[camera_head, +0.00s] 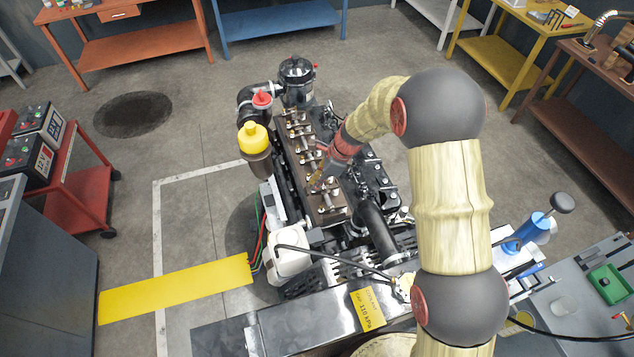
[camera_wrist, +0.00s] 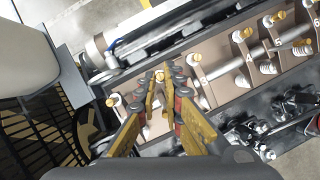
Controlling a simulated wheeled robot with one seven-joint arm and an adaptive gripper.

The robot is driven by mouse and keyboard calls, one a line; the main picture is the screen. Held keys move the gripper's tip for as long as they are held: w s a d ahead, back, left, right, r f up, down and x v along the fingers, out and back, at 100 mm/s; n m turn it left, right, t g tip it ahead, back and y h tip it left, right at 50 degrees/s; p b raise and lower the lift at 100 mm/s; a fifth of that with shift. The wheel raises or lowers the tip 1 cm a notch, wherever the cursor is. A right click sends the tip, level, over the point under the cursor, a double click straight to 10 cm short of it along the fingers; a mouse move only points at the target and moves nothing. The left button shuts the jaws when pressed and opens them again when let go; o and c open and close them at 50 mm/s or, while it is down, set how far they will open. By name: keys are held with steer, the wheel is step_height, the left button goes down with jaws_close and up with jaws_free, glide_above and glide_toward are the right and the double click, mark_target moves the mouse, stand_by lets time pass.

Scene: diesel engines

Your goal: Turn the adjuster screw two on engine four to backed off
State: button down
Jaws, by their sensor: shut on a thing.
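The diesel engine (camera_head: 281,170) stands in the middle of the head view, with a row of rocker arms and brass-coloured adjuster screws on its brown top deck. In the wrist view the deck (camera_wrist: 222,88) carries numbers, with 3 to 6 readable. My gripper (camera_wrist: 160,82) is shut on the second screw from the left, adjuster screw two (camera_wrist: 160,74); its brass head shows between the fingertips. In the head view my gripper (camera_head: 318,184) reaches down onto the deck from the right. The first screw (camera_wrist: 113,101) is free at its left. No engine number is readable.
Neighbouring screws, such as screw three (camera_wrist: 196,60), stand close by. A yellow-capped filler (camera_head: 254,138) and a red-capped part (camera_head: 262,99) rise beside the deck. A white tank (camera_head: 288,252) and black pipe (camera_head: 376,218) are near the front.

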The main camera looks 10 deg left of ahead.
stand_by(0.6)
steer(key=n, duration=0.1)
steer(key=n+g, duration=0.1)
steer(key=n, duration=0.1)
steer(key=n+g, duration=0.1)
steer(key=n, duration=0.1)
steer(key=shift+w+a+h+b, duration=0.1)
steer(key=shift+w+h+b, duration=0.2)
steer(key=shift+w, duration=0.05)
steer(key=shift+w+a+r+n+g+h+b, duration=0.15)
steer(key=shift+n+g+h+b, duration=0.45)
steer(key=shift+n, duration=1.85)
steer(key=shift+a+f+n+g+h+b, duration=0.2)
steer(key=shift+n+h, duration=0.75)
steer(key=shift+n, duration=1.55)
steer(key=shift+w+a+r+n+g+h+b, duration=0.15)
steer(key=shift+a+n+g+h+b, duration=0.4)
steer(key=shift+n, duration=1.9)
steer(key=shift+d+p, duration=0.3)
steer(key=c, duration=1.9)
jaws_free()
steer(key=shift+s, duration=0.1)
steer(key=shift+h, duration=0.3)
